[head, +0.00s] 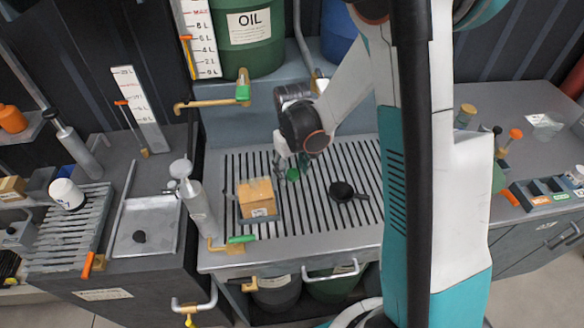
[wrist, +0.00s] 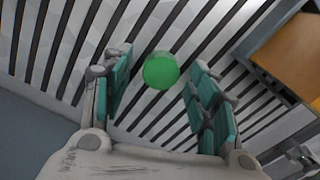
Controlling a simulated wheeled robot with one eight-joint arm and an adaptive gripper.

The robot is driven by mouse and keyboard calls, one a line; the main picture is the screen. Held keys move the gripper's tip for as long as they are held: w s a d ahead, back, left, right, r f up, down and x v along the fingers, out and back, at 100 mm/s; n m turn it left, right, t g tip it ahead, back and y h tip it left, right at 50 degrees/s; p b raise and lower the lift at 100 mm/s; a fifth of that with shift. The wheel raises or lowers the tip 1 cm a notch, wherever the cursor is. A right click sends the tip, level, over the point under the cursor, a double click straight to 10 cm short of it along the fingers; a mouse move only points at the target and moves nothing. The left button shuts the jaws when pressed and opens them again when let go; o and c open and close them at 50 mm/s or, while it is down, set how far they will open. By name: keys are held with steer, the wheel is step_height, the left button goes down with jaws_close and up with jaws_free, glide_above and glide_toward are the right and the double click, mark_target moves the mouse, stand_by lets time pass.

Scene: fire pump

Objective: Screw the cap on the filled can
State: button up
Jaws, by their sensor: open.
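A round green cap (wrist: 161,71) shows between the fingers of my gripper (wrist: 158,92) in the wrist view, with slatted grate around it. It also shows in the head view as a small green disc (head: 292,174). My gripper (head: 291,165) is open over the grate, its green-padded fingers on either side of the cap, with gaps to both. I cannot tell whether the cap lies on the grate or above it. I cannot make out a filled can for certain; a white container with a label (head: 67,194) sits on the left rack.
A cardboard box (head: 257,197) stands on the slatted grate (head: 310,220) close to my gripper; a black funnel-like piece (head: 342,190) lies to the right. A green OIL drum (head: 247,35) stands behind. Hand pumps (head: 193,196) and taps with green handles (head: 240,239) edge the left side.

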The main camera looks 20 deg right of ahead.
mark_target(292, 172)
steer(key=c, duration=1.1)
steer(key=o, duration=0.5)
steer(key=c, duration=0.5)
steer(key=shift+o, duration=0.2)
steer(key=shift+r+p, duration=1.6)
steer(key=shift+r, duration=0.95)
steer(key=shift+f, duration=0.1)
